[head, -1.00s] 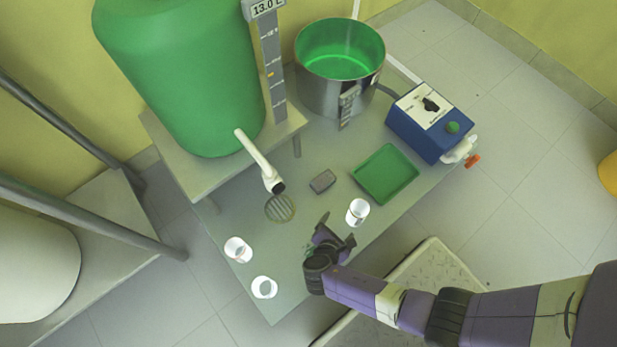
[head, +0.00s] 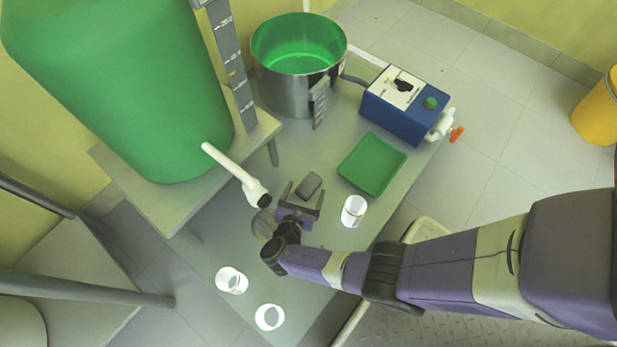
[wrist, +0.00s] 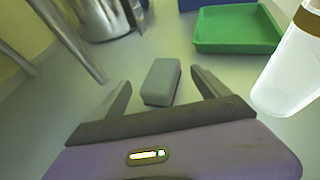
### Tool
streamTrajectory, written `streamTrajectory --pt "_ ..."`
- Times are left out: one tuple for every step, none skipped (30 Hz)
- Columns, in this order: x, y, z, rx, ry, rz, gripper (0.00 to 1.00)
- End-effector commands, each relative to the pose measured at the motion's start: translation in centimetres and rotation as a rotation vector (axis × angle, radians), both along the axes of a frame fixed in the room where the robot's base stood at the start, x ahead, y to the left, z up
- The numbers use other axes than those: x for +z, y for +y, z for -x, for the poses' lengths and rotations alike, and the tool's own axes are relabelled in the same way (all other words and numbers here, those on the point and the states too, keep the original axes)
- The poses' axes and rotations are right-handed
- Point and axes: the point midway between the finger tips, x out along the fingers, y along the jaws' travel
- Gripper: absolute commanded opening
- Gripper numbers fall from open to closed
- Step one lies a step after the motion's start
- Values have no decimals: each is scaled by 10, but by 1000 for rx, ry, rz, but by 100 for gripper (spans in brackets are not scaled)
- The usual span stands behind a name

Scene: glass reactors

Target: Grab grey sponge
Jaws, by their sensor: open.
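The grey sponge (head: 309,186) is a small block lying on the grey table, between the white spout and the green tray. In the wrist view the sponge (wrist: 161,82) lies just ahead of my fingers, roughly centred between them. My gripper (head: 304,196) is open, its two fingers pointing at the sponge. In the wrist view my gripper (wrist: 160,88) shows both fingers apart with nothing held. I cannot tell whether a finger touches the sponge.
A green tray (head: 373,164) lies right of the sponge. A white cup (head: 354,211) stands close to my gripper's right. The spout (head: 236,174) is at its left. Two white cups (head: 231,280) (head: 270,317) stand nearer. A steel pot (head: 290,94) and blue device (head: 408,118) stand behind.

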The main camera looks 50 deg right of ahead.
Motion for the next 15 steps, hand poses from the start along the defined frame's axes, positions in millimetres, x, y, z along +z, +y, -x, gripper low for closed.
streamTrajectory --pt "-6 -8 -2 -4 -2 0 86" --pt "-8 -11 -4 -4 -2 -1 86" --pt "-9 -15 -6 -4 -2 -1 86" --pt "-10 -18 -7 -3 -2 0 86" --pt "-11 -20 -8 -3 -1 1 86" --pt "-11 -22 -9 -1 -1 0 86" --pt "-11 -23 -9 0 -1 0 86" --pt "-11 -23 -10 0 -1 0 86" --pt "-11 -24 -10 1 -1 0 86" --pt "-10 -24 -10 1 -1 0 86" --pt "-10 -24 -10 1 -1 0 86" --pt "-10 -24 -10 1 -1 0 86" --pt "-10 -24 -10 1 -1 0 86" --pt "-10 -24 -10 1 -1 0 86" --pt "-10 -23 -10 1 -1 0 80"
